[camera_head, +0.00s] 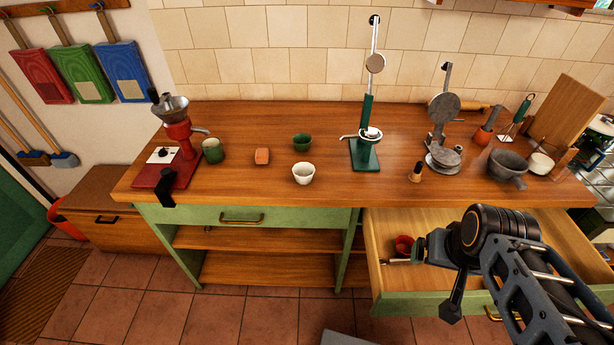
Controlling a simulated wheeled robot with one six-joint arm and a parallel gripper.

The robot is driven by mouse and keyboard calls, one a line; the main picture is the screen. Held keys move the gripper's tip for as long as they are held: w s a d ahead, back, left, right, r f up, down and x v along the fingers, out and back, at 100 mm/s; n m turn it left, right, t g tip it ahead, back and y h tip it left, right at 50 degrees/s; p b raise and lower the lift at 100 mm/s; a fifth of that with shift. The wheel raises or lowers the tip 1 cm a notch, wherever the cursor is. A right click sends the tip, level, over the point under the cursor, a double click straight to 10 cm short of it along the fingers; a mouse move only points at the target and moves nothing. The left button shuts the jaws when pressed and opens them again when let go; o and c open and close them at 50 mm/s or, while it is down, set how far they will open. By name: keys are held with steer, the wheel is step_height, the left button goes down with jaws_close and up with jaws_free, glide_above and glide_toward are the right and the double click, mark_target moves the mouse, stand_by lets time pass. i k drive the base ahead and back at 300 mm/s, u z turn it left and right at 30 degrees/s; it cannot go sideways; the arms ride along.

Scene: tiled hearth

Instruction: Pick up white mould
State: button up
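A small white cup-like mould (303,174) stands upright near the front edge of the wooden counter, left of the middle. It looks fluted and open at the top. My gripper (421,249) is over the open drawer at the lower right, well apart from the white mould. It is seen side-on and dark, and I cannot tell whether its fingers are open or shut. A small red cup (403,245) lies in the drawer close to the gripper.
The open drawer (400,297) juts out below the counter.

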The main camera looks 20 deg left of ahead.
mark_target(304, 171)
steer(key=z, duration=2.95)
steer(key=k, duration=1.95)
steer(key=u, duration=2.65)
